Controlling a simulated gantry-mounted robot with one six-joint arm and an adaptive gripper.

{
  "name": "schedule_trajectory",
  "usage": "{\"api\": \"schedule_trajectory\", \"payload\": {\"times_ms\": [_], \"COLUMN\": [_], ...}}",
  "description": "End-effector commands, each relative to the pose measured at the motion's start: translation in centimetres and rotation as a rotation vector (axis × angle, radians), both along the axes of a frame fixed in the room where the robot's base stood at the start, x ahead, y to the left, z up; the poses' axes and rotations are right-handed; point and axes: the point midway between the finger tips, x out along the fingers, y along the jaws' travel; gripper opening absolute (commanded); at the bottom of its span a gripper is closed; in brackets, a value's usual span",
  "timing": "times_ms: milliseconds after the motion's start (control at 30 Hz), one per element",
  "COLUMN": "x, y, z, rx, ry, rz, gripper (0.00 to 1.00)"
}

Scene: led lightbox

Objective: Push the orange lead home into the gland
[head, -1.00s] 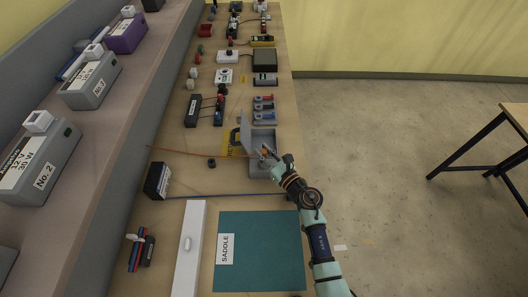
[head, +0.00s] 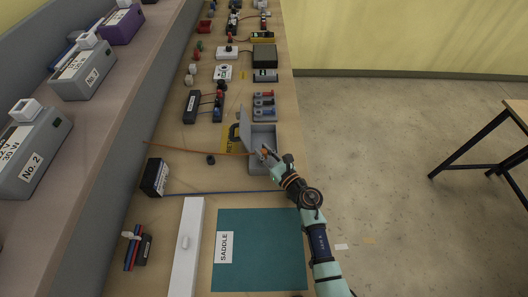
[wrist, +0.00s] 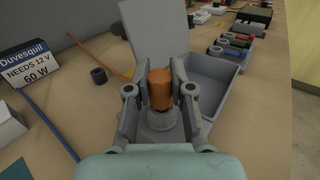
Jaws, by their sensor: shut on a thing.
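My gripper (head: 266,153) reaches over the grey box (head: 258,166), whose lid (head: 246,124) stands open. The orange lead (head: 195,149) runs across the bench from the left towards the box. In the wrist view my gripper (wrist: 160,88) is shut on the thick orange end piece of the lead (wrist: 160,92), which stands between the two fingers. A round grey collar (wrist: 160,122), which looks like the gland, shows just below the orange piece. I cannot tell how deep the orange piece sits in it. The thin orange cable (wrist: 110,60) shows at upper left.
A blue lead (head: 225,192) lies along the bench before the box. A black block with a white label (head: 155,177) stands left, and a small dark ring (head: 211,160) lies between them. Terminal blocks (head: 264,105) stand behind the box.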

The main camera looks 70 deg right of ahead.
Motion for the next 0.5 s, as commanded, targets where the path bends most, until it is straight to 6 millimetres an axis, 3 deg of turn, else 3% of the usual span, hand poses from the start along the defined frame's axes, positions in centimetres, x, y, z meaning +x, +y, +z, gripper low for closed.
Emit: {"api": "schedule_trajectory", "payload": {"times_ms": [167, 200, 300, 367, 500], "x": [0.00, 0.01, 0.00, 0.00, 0.00], "y": [0.00, 0.00, 0.00, 0.00, 0.00], "z": [-0.58, -0.50, -0.44, -0.43, -0.44], "rx": [0.000, 0.000, 0.000, 0.000, 0.000], "ry": [0.000, 0.000, 0.000, 0.000, 0.000], "rz": [0.000, 0.000, 0.000, 0.000, 0.000], "gripper": [0.00, 0.25, 0.41, 0.51, 0.51]}}
